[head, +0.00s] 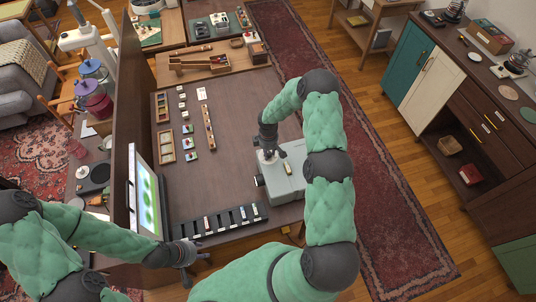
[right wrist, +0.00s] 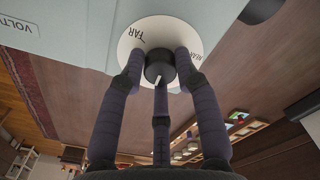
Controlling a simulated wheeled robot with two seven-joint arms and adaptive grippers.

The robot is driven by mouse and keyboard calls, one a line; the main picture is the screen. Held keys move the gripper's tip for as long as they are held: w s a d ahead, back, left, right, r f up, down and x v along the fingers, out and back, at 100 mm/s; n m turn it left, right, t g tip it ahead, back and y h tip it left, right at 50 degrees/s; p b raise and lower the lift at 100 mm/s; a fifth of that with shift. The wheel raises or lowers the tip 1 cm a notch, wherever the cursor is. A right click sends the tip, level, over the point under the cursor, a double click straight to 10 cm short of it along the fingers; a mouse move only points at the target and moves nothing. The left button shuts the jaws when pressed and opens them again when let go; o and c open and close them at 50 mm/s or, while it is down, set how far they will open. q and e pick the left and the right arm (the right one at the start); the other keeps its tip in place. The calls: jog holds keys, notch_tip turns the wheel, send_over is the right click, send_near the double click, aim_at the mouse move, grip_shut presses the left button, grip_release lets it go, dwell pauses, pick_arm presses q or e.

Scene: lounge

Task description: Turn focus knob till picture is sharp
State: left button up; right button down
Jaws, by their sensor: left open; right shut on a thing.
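The grey projector-like device (head: 284,185) stands on the dark table's right side. In the right wrist view its focus knob (right wrist: 158,64) is black with a white pointer mark, on a white round dial (right wrist: 150,28) lettered FAR and, partly hidden, what looks like NEAR. The pointer faces the picture's bottom. My right gripper (right wrist: 160,72) has its fingers shut around the knob; it shows in the head view (head: 268,150) over the device. A tilted screen (head: 146,194) at the table's left shows green round shapes; their sharpness is hard to judge. My left gripper (head: 187,257) is open and empty near the table's front.
A second dark knob (right wrist: 262,9) and a VOLT label (right wrist: 18,27) are on the device. A dark slotted rack (head: 218,222) lies at the table's front. Wooden trays (head: 165,146) and small pieces lie further back. The table's middle is clear.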

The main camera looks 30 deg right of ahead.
jog(key=m+b, duration=0.2)
jog(key=b, duration=0.1)
jog(key=shift+s+f+m, duration=0.1)
jog(key=shift+f+m, duration=0.1)
jog(key=shift+m, duration=0.1)
jog(key=shift+r+m+b, duration=0.1)
jog(key=shift+m+b, duration=0.6)
jog(key=shift+b, duration=0.1)
jog(key=c, duration=0.9)
grip_release()
jog(key=shift+r, duration=0.2)
jog(key=shift+r, duration=0.25)
notch_tip(320, 180, up, 11)
